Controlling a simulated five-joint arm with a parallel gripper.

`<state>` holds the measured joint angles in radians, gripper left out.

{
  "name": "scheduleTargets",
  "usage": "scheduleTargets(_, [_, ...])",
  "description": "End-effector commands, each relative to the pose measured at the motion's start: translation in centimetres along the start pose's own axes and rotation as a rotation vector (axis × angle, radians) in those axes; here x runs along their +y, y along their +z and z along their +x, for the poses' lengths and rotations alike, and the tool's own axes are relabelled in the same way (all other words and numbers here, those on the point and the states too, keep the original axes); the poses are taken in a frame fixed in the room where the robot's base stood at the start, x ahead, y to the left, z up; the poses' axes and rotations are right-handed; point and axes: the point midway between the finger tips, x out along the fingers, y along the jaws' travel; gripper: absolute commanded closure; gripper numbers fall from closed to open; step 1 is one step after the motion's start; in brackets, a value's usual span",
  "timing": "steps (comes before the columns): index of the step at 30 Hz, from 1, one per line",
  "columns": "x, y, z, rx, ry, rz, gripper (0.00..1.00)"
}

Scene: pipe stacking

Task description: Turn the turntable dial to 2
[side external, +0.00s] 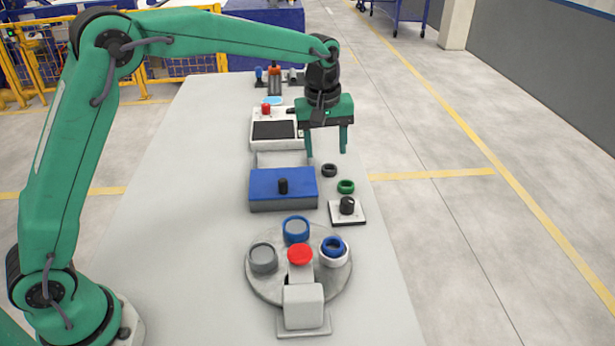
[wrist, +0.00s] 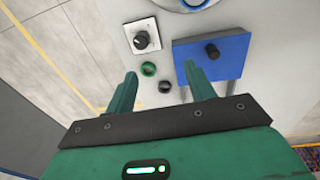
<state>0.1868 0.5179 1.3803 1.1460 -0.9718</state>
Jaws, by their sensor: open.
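The dial (side external: 347,205) is a black knob on a square white plate at the table's right edge. It also shows in the wrist view (wrist: 142,41), at the upper left. Its number marks are too small to read. The round grey turntable (side external: 268,288) stands nearer the side camera; it carries a grey ring, a blue ring, and a blue piece in a white ring. Only a sliver of it shows at the top of the wrist view. My gripper (side external: 326,153) is open and empty, pointing down above the table, farther from the side camera than the dial.
A black ring (side external: 329,170) and a green ring (side external: 346,187) lie between my gripper and the dial. A blue box (side external: 265,190) with a black knob stands left of them. A red-topped post (side external: 300,254) rises over the turntable. A white device (side external: 270,115) stands behind.

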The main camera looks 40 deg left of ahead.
Motion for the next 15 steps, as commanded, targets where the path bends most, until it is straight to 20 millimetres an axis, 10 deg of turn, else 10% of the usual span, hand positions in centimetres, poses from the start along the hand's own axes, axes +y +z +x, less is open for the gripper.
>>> scheduleTargets(15, [5.1,-0.2,8.8,-0.046,-0.083,-0.185,0.46])
